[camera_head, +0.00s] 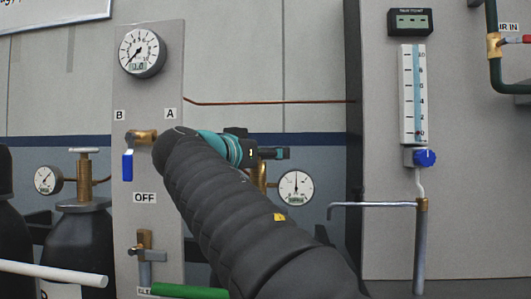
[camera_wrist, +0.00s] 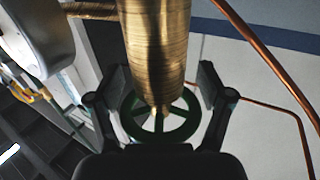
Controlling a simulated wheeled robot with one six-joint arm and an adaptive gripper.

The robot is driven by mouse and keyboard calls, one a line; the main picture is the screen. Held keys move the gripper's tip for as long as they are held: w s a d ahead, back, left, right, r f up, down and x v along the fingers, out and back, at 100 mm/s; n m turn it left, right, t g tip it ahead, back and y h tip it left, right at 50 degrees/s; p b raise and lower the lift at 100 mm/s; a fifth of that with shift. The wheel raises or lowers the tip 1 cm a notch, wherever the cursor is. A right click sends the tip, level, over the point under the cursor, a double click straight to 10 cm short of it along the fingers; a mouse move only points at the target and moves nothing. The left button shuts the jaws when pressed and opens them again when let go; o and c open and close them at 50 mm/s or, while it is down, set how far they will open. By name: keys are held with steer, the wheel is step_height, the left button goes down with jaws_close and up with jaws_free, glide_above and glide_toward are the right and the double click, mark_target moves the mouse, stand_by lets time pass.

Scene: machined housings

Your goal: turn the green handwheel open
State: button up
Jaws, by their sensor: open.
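The green handwheel (camera_wrist: 160,137) shows in the wrist view, a spoked ring below the end of a thick brass cylinder (camera_wrist: 155,45). The cylinder's narrow tip meets or overlaps the wheel's hub. My gripper (camera_wrist: 160,85) is open, with one dark finger to each side of the wheel and cylinder. I cannot tell whether either finger touches the rim. In the head view my gripper (camera_head: 283,153) extends to the right from my arm's end, above a brass fitting (camera_head: 262,178). The handwheel cannot be made out in that view.
A grey panel (camera_head: 173,225) with a gauge (camera_head: 142,52) and a blue-handled valve (camera_head: 128,165) stands left of my arm. Another gauge (camera_head: 296,187) sits just below my gripper. A flowmeter with a blue knob (camera_head: 426,158) is at right. A copper pipe (camera_wrist: 265,60) runs beside the gripper.

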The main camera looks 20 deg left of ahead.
steer(key=c, duration=0.9)
steer(key=shift+c, duration=0.2)
steer(key=shift+f+y+b, duration=0.1)
steer(key=shift+y+b, duration=0.2)
steer(key=shift+b, duration=0.05)
steer(key=n+y+b, duration=0.2)
steer(key=shift+a+f+y, duration=0.1)
steer(key=shift+y, duration=0.2)
steer(key=n+y, duration=0.1)
steer(key=y+b, duration=0.1)
steer(key=n+y+b, duration=0.1)
steer(key=y, duration=0.1)
steer(key=shift+a+n, duration=0.25)
steer(key=shift+n, duration=0.05)
steer(key=n+y, duration=0.1)
steer(key=n+g+y, duration=0.1)
steer(key=y+p, duration=0.1)
steer(key=y, duration=0.1)
steer(key=shift+s+a+r+n+g, duration=0.1)
steer(key=shift+a+r+n+g, duration=0.25)
steer(key=shift+a+n+g, duration=0.05)
steer(key=shift+s+a+n+g+y+p, duration=0.1)
steer(key=shift+n+g+y+p, duration=0.45)
steer(key=shift+y, duration=0.35)
steer(key=shift+a+f+n+g+y+p, duration=0.15)
steer(key=shift+n+g+y+p, duration=0.2)
steer(key=shift+n+y+p, duration=0.25)
